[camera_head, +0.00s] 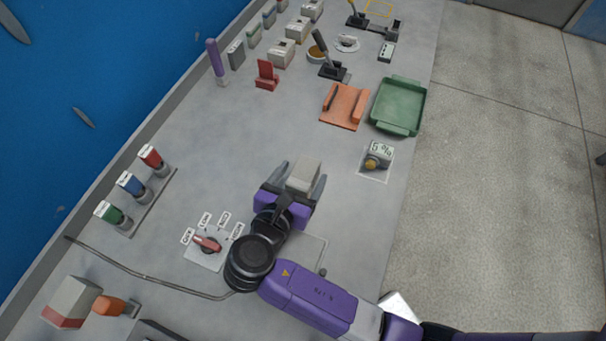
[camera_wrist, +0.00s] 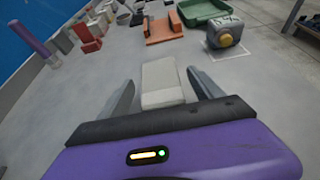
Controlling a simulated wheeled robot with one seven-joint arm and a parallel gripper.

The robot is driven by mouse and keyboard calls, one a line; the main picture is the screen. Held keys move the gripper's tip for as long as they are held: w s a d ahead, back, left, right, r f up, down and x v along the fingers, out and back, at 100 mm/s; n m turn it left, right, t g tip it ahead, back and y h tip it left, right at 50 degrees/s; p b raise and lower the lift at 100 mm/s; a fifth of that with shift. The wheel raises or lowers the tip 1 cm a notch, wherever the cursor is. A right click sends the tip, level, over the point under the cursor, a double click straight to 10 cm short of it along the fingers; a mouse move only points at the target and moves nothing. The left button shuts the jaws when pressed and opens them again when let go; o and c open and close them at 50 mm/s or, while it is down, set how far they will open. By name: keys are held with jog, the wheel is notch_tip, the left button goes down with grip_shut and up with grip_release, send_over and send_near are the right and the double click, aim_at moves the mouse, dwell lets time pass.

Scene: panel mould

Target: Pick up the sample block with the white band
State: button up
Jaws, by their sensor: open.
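My gripper (camera_head: 296,184) is open above the grey panel, its two fingers pointing toward the far end. A pale grey block (camera_head: 306,171) appears between the fingers in the head view. In the wrist view the pale block (camera_wrist: 161,82) also sits between the fingers (camera_wrist: 162,92), with a visible gap on each side. Its lower part is hidden by my gripper's body. A slightly different pale strip crosses it, but I cannot tell for sure that this is a white band.
Ahead are an orange cradle (camera_head: 344,107), a green tray (camera_head: 398,107) and a display with a yellow knob (camera_head: 378,155). Small blocks (camera_head: 283,53) and a purple post (camera_head: 215,60) stand farther off. A rotary switch (camera_head: 207,243) is left of my arm.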

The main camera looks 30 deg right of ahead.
jog(key=shift+w+d+f, duration=0.3)
jog(key=shift+w+d, duration=0.1)
jog(key=shift+d, duration=0.15)
jog(key=c, duration=1.6)
grip_shut()
jog(key=shift+r, duration=0.15)
